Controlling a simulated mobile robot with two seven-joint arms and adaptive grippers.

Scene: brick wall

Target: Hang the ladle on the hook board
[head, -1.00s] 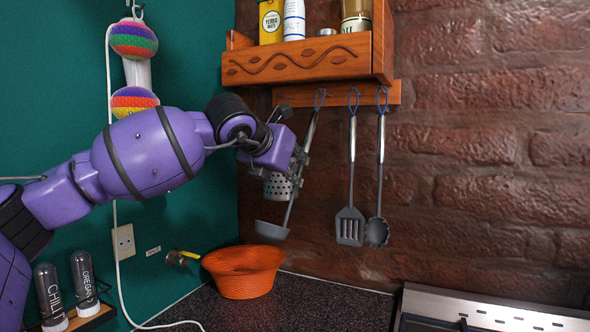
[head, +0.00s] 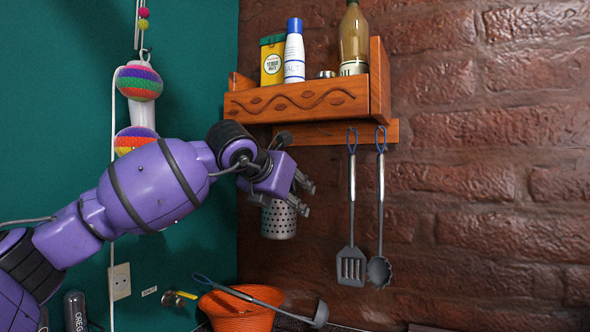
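The ladle (head: 262,301) lies tilted across the rim of the orange woven bowl (head: 235,318). Its blue loop end points up left and its grey cup hangs out on the right, by the counter. The wooden hook board (head: 325,134) runs under the shelf on the brick wall. A slotted spatula (head: 351,262) and a slotted spoon (head: 380,268) hang from its right part. My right gripper is not in view.
The wooden shelf (head: 300,100) above holds a yellow box, a white bottle and a glass bottle. A yellow-handled tap (head: 180,296) is left of the bowl.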

